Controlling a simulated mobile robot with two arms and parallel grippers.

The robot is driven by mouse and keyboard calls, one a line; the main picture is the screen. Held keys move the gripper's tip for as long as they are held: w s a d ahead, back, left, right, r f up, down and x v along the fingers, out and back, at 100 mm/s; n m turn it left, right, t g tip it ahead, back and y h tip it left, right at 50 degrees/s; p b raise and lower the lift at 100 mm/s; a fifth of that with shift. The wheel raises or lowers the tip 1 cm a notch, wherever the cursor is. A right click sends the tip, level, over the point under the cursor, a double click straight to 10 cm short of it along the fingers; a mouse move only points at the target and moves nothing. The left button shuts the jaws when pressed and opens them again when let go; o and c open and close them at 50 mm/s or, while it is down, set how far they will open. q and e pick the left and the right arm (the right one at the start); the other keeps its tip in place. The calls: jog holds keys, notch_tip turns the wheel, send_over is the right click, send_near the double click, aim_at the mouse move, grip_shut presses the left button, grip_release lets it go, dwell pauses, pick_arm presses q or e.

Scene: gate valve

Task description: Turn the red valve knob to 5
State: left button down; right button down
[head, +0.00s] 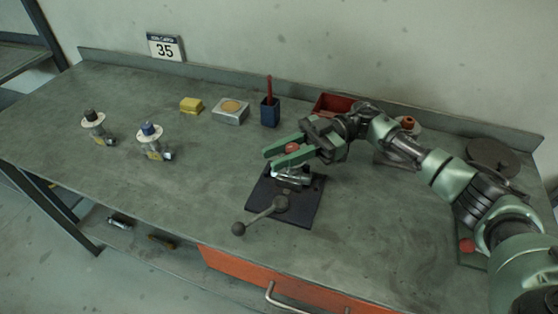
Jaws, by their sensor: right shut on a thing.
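The red valve knob (292,148) sits between the two green fingers of my right gripper (275,157), which is shut on it. The gripper reaches in from the right, with its fingertips pointing left past the knob. Below it, the silver valve body (291,177) sits on a dark plate (303,208) on the bench. The fingers hide the sides of the knob, and its dial and numbers cannot be read. My left gripper is not in view.
A ball-ended lever (258,216) sticks out in front of the valve. Blue-knobbed (150,130) and black-knobbed (92,116) valves stand at left. A yellow block (191,105), a box (230,112), a blue cup (270,112) and a red bin (334,103) stand behind. The left front bench is clear.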

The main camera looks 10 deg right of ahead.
jog(key=shift+s+n+g+h+b, duration=0.2)
jog(key=shift+n+g+h+b, duration=0.25)
jog(key=shift+g, duration=0.45)
jog(key=c, duration=1.1)
grip_release()
jog(key=shift+c, duration=0.2)
notch_tip(320, 180, up, 20)
jog(key=shift+b, duration=0.4)
